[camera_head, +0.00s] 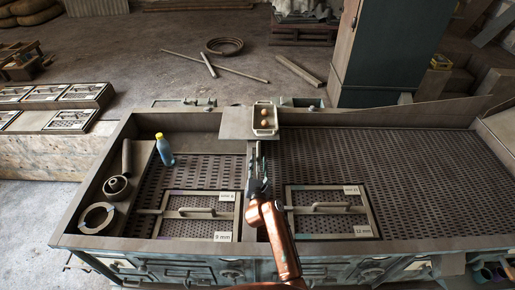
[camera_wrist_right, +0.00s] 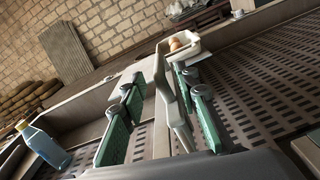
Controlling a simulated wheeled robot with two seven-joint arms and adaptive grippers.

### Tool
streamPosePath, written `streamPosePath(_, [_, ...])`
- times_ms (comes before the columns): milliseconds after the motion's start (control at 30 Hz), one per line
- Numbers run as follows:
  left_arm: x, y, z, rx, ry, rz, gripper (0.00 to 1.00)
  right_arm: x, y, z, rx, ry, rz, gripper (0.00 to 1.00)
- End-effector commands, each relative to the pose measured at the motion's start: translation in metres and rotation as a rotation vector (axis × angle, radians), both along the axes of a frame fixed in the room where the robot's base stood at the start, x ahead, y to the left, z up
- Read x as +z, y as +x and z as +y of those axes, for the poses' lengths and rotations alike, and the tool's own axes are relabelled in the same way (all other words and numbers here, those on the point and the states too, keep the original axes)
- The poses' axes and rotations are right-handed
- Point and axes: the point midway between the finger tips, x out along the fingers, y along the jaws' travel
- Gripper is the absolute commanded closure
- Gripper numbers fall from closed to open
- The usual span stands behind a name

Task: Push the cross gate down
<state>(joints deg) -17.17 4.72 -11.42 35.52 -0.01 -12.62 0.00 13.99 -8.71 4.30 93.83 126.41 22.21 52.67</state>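My right gripper (camera_head: 259,160) is over the divider between the two perforated bays, pointing toward the back. In the right wrist view its green-padded fingers (camera_wrist_right: 160,115) stand wide apart. A grey upright bar (camera_wrist_right: 172,103) shows between them; I cannot tell whether they touch it. I cannot tell for certain which part is the cross gate. A flat grey plate (camera_head: 236,123) lies across the back end of the divider, beyond the gripper. My left gripper is not in view.
A small white tray (camera_head: 264,131) with brown roundish items sits at the back of the divider. A blue bottle (camera_head: 165,150) stands in the left bay. Handled framed grates (camera_head: 234,215) and (camera_head: 372,205) lie either side of my right arm. The right bay's back is clear.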

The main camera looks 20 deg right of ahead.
Motion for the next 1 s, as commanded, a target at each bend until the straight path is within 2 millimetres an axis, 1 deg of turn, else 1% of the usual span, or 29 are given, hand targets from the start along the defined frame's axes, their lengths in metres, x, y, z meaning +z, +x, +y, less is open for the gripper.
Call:
streamPosePath(133, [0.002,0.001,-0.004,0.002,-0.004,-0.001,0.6,0.0,0.014,-0.002,0.002,0.014,0.0,0.71])
streamPosePath(300, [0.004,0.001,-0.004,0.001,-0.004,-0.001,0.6,0.001,0.041,-0.01,0.002,0.012,-0.001,0.71])
streamPosePath(500, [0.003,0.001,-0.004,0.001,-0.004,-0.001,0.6,0.0,0.065,-0.018,0.001,0.009,0.0,0.71])
streamPosePath(633, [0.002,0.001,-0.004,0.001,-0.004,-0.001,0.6,0.0,0.072,-0.02,0.002,0.011,0.0,0.71])
streamPosePath(900, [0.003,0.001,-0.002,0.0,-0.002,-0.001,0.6,0.0,0.073,-0.021,0.001,0.01,0.0,0.71])
streamPosePath(1000, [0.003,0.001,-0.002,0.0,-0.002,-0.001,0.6,0.0,0.073,-0.021,0.0,0.01,-0.001,0.77])
